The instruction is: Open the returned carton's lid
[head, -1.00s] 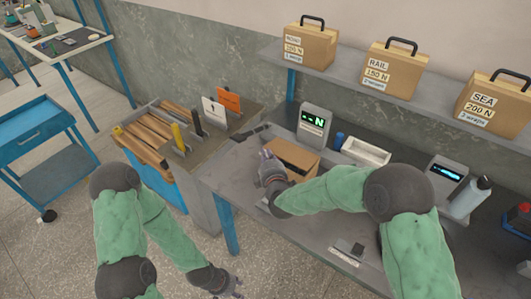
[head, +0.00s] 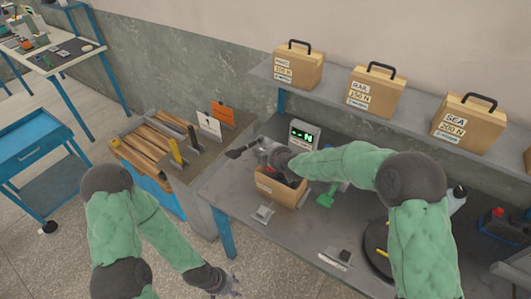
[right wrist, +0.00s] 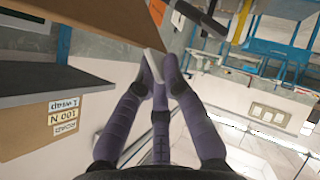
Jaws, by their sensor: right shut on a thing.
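The carton (head: 284,194) stands on the grey workbench with its top open; dark contents show inside. My right gripper (head: 268,152) is above its back side and shut on the raised lid, which it mostly hides in the head view. In the right wrist view the brown lid panel (right wrist: 90,18) spans the upper left, and a thin pale strip at its edge sits between the closed purple fingertips (right wrist: 164,75). My left gripper (head: 233,286) hangs low in front of the bench, away from the carton; its fingers are too small to read.
A display unit (head: 304,136) stands behind the carton. A green-handled tool (head: 327,196) lies right of it, and a small grey piece (head: 263,213) in front. Labelled ROAD (head: 299,68), RAIL (head: 376,92) and SEA (head: 468,124) cartons stand on the shelf above.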

